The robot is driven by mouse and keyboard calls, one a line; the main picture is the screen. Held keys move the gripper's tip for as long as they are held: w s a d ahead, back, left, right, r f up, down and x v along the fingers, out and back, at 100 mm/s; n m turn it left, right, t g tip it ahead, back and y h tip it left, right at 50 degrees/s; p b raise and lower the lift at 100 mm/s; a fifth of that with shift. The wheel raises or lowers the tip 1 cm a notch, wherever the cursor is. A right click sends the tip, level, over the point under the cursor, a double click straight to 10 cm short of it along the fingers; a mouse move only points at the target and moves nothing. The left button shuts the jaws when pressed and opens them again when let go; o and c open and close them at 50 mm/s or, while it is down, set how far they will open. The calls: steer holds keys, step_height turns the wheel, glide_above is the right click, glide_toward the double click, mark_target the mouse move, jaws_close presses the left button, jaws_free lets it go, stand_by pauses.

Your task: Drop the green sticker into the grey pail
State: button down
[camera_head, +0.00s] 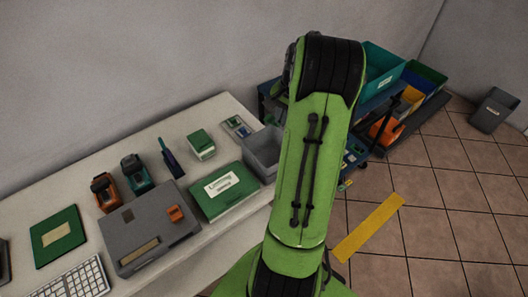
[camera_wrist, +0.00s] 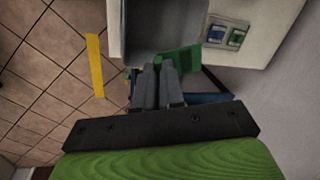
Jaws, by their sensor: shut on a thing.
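The grey pail (camera_head: 264,150), an open box-like container, stands at the right end of the white table, partly covered by my arm in the head view. In the wrist view it shows at the top centre (camera_wrist: 160,28). My gripper (camera_wrist: 163,66) is shut on the green sticker (camera_wrist: 182,57), a flat green piece at its fingertips. In that view the sticker overlaps the pail's lower right edge. I cannot tell its height relative to the rim. My gripper is hidden behind my arm in the head view.
The white table (camera_head: 95,160) holds a green box (camera_head: 222,190), a grey case (camera_head: 148,235), and several small items. A cart with coloured bins (camera_head: 385,68) stands behind my arm. A dark grey bin (camera_head: 494,110) and a yellow strip (camera_head: 368,228) are on the tiled floor.

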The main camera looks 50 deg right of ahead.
step_height(320, 180, down, 6)
steer(key=b, duration=0.4)
steer(key=shift+a+r+b, duration=0.1)
steer(key=shift+r+b, duration=0.1)
steer(key=shift+b, duration=0.2)
steer(key=c, duration=1.2)
jaws_free()
steer(key=shift+o, duration=0.2)
steer(key=s+r+p, duration=0.3)
steer(key=r+p, duration=0.1)
steer(key=r, duration=1.1)
steer(key=shift+d+r, duration=0.2)
steer(key=shift+r, duration=0.05)
